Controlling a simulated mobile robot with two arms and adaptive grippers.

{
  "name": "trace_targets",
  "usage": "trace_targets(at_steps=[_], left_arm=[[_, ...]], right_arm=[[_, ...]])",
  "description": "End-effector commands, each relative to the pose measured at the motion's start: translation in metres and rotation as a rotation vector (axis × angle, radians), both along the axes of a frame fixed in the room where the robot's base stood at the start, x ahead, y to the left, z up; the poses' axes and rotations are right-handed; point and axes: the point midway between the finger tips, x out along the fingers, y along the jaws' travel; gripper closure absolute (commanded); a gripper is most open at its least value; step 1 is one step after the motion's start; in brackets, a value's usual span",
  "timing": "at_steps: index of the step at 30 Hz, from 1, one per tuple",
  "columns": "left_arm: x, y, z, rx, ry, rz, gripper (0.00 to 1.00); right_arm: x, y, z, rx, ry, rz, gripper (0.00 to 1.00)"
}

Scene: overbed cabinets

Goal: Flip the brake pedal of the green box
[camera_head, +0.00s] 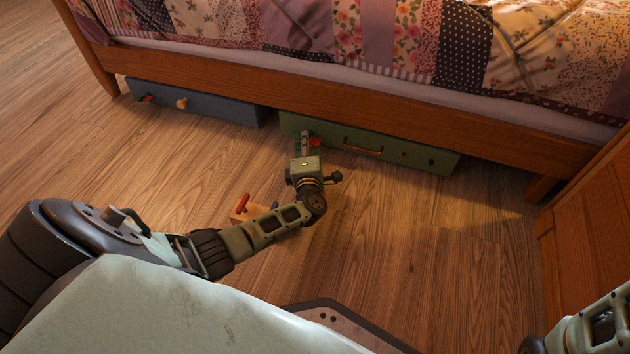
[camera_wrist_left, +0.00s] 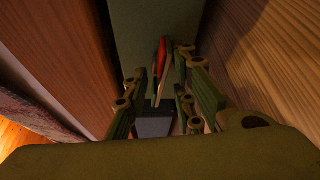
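The green box (camera_head: 408,155) lies under the bed, its long front facing the room, with a handle in the middle. A small red brake pedal (camera_head: 316,142) is at its left end, partly hidden by my left gripper (camera_head: 305,143). In the left wrist view the red pedal (camera_wrist_left: 161,58) stands out in front of the green face (camera_wrist_left: 150,30). My left gripper (camera_wrist_left: 160,80) is open there, with its fingers to either side of the pedal's line; contact cannot be told. My right gripper is out of view; only part of that arm shows.
A blue-grey box (camera_head: 205,103) with a round wooden knob is under the bed to the left. The bed's wooden rail (camera_head: 300,98) runs low above both boxes. A small wooden item with a red handle (camera_head: 242,203) is behind my left arm. A wooden cabinet (camera_head: 590,220) stands right.

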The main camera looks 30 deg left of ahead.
Motion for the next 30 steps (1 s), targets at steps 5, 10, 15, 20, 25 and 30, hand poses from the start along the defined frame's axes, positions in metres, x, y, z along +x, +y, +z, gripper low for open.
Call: trace_targets(at_steps=[5, 10, 15, 20, 25, 30], left_arm=[[-0.007, -0.005, 0.004, -0.089, -0.014, -0.001, 0.77], [-0.037, -0.026, 0.008, -0.088, -0.013, 0.001, 0.77], [-0.065, -0.045, 0.011, -0.087, -0.012, 0.001, 0.77], [-0.067, -0.054, 0.031, -0.027, 0.028, -0.053, 0.77], [-0.070, -0.064, 0.046, 0.041, 0.084, -0.117, 0.77], [-0.075, -0.076, 0.060, 0.109, 0.139, -0.183, 0.77]], right_arm=[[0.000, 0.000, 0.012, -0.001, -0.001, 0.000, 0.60], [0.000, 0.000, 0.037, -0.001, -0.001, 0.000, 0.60], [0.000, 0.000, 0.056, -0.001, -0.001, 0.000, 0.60], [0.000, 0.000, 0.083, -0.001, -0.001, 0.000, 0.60], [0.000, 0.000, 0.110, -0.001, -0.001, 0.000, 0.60], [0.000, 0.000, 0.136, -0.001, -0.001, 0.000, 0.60]])
